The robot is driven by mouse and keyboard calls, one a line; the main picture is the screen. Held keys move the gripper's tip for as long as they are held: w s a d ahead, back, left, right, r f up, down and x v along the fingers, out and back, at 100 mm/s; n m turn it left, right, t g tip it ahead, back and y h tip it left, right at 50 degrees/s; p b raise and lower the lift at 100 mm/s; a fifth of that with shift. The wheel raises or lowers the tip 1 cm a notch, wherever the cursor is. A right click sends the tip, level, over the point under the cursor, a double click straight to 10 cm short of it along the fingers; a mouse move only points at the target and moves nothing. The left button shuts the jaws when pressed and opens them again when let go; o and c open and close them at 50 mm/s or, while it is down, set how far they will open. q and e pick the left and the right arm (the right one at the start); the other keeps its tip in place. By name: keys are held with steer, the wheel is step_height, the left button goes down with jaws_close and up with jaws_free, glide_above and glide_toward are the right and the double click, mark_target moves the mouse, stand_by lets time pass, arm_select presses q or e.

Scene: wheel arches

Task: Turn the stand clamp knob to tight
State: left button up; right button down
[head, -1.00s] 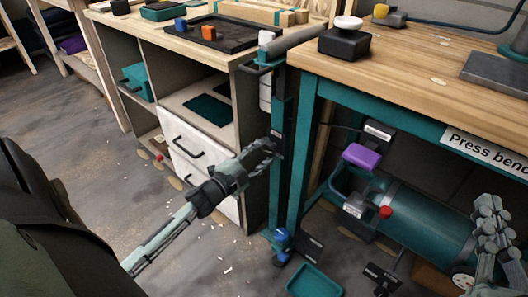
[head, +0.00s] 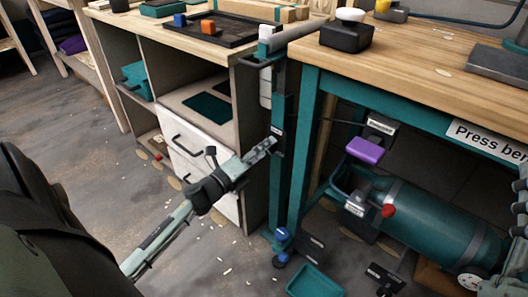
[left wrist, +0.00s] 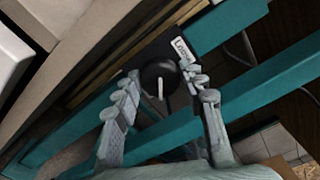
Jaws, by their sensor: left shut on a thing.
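The stand clamp knob (left wrist: 158,76) is a round black knob with a white pointer line, seen in the left wrist view. The line stands nearly upright in that picture. A white label (left wrist: 182,48) lies just beyond it; its word is too blurred to be sure of. My left gripper (left wrist: 162,74) has a finger on either side of the knob and is shut on it. In the head view my left gripper (head: 272,143) meets the teal stand post (head: 283,108), and its fingers mostly hide the knob. My right gripper (head: 521,203) shows only partly at the right edge.
The wooden press bench (head: 420,85) stands right of the post. A white-drawer cabinet (head: 190,140) stands close behind my left forearm. Under the bench are a teal tank (head: 425,220) and a purple block (head: 364,150). A teal tray (head: 315,282) lies on the floor.

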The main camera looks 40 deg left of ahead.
arm_select(q)
steer(key=shift+m+b, duration=0.65)
steer(key=shift+m, duration=1.35)
arm_select(e)
steer(key=shift+s+d+r+t, duration=0.35)
steer(key=shift+s+r+t, duration=0.15)
steer(key=shift+r+t, duration=0.2)
steer(key=shift+s+d+r+t, duration=0.3)
steer(key=shift+s+r+t, duration=0.25)
steer(key=shift+t, duration=0.15)
arm_select(q)
steer(key=o, duration=1.1)
steer(key=shift+o, duration=0.2)
steer(key=s, duration=1.2)
steer(key=shift+a, duration=0.45)
